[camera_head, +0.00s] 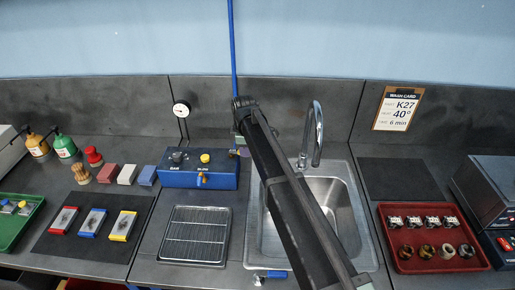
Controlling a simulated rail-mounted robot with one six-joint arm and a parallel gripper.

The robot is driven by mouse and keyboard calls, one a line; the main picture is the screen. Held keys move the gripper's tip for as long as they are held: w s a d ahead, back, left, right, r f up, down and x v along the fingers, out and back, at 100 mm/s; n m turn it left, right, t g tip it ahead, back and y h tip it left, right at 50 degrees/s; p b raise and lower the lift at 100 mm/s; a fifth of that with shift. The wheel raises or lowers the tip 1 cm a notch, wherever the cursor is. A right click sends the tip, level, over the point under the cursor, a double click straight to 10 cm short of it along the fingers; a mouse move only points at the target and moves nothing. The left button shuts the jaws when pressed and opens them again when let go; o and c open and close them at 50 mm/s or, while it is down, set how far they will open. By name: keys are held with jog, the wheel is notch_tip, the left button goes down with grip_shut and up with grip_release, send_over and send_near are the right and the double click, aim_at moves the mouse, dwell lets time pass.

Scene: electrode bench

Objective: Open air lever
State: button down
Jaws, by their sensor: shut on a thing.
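A blue air hose (232,50) runs down the wall to the back right corner of a blue box (190,181) with a black knob and a yellow button. My gripper (235,151) is at the lower end of the hose, by the box's right rear corner, and is mostly hidden behind my arm. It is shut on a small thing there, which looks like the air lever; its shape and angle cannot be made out.
A round gauge (181,110) is on the wall. A wire rack (196,235) lies in front of the box. My arm crosses the sink (341,222), beside the tall faucet (317,135). A red tray (388,241) with several parts stands at right. Coloured blocks (127,174) are left of the box.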

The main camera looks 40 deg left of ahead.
dwell(0.4)
jog(key=c, duration=1)
grip_release()
jog(key=shift+c, duration=0.2)
notch_tip(320, 180, up, 11)
jog(key=p, duration=1)
jog(key=shift+p, duration=0.4)
jog(key=shift+f, duration=0.1)
jog(key=shift+a, duration=0.1)
